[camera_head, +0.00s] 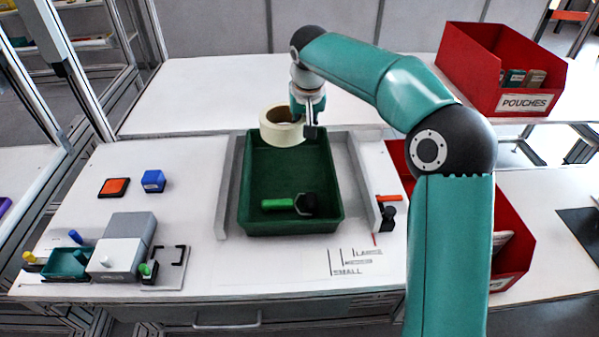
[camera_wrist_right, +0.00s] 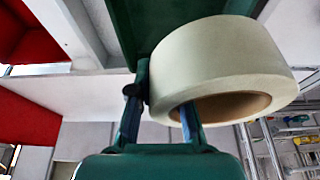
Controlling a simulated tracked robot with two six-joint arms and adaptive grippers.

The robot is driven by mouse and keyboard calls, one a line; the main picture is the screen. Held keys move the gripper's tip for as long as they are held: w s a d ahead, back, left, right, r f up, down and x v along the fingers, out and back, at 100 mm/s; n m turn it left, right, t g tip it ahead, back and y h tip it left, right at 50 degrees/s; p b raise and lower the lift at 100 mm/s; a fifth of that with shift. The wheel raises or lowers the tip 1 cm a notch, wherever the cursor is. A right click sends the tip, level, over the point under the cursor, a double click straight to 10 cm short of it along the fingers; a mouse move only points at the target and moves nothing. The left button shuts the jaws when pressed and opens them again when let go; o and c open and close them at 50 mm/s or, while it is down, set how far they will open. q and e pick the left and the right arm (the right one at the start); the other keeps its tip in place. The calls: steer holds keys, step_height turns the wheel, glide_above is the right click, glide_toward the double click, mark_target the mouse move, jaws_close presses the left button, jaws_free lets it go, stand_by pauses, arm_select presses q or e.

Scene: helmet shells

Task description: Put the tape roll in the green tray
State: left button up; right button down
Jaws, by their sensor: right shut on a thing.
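The cream tape roll (camera_head: 280,132) is held by my right gripper (camera_head: 309,118) above the far end of the green tray (camera_head: 290,220). In the right wrist view the tape roll (camera_wrist_right: 225,62) fills the upper middle, and my right gripper (camera_wrist_right: 160,115) is shut on its wall, one finger inside the ring and one outside. The green tray (camera_wrist_right: 135,25) shows behind the roll there. A green-handled tool with a dark head (camera_head: 285,203) lies in the tray. My left gripper is in neither view.
Grey rails (camera_head: 229,190) flank the tray. A red pouches bin (camera_head: 505,65) stands at the back right, and another red bin (camera_head: 515,235) is behind my arm. Grey blocks (camera_head: 135,232), an orange-topped pad (camera_head: 114,187) and a blue block (camera_head: 153,180) are at left.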

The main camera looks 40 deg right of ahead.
steer(key=shift+s+d+f, duration=0.1)
steer(key=shift+d+f, duration=0.05)
steer(key=shift+f, duration=4.05)
steer(key=shift+s+d+f, duration=0.1)
steer(key=shift+f, duration=4.1)
steer(key=shift+b, duration=0.3)
steer(key=shift+w+f, duration=0.1)
steer(key=shift+f, duration=0.2)
steer(key=c, duration=1.1)
jaws_free()
steer(key=shift+r, duration=0.1)
steer(key=shift+r, duration=0.45)
steer(key=v, duration=1.1)
steer(key=shift+s+r, duration=0.2)
